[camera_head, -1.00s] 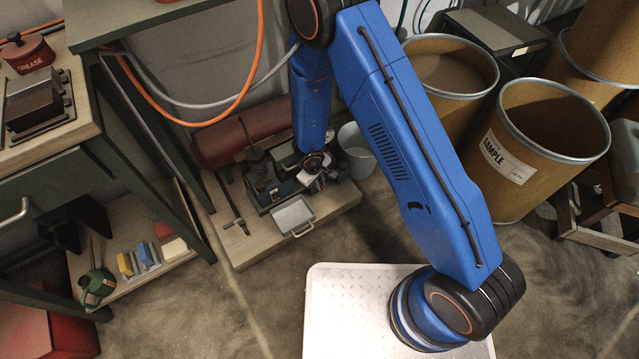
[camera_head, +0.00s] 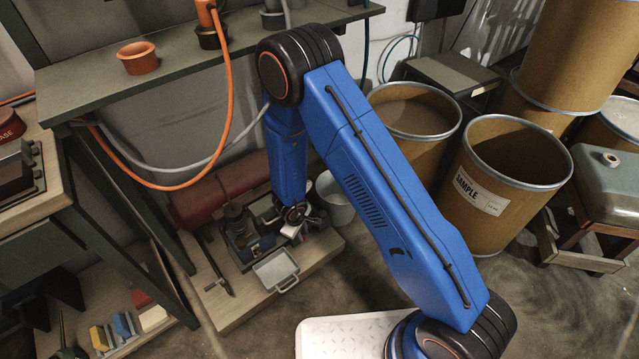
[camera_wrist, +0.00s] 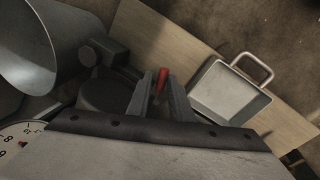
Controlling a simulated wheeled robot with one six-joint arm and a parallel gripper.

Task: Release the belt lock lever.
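In the wrist view, a small red-tipped lever (camera_wrist: 161,77) stands between the two grey fingers of my gripper (camera_wrist: 160,92). The fingers are apart, with a narrow gap around the lever; I see no clear contact. The lever's lower part is hidden behind the gripper body. A dark round part (camera_wrist: 104,93) lies left of the fingers. In the head view, my gripper (camera_head: 293,229) is low over the small winding machine (camera_head: 243,232), which stands on a wooden board (camera_head: 215,302). The lever cannot be made out there.
A metal tray with a handle (camera_head: 275,270) sits at the board's front, right of my fingers in the wrist view (camera_wrist: 225,92). A grey bucket (camera_head: 334,198) and a red cylinder (camera_head: 215,190) are close by. A workbench (camera_head: 200,55) overhangs behind; fibre drums (camera_head: 500,190) stand right.

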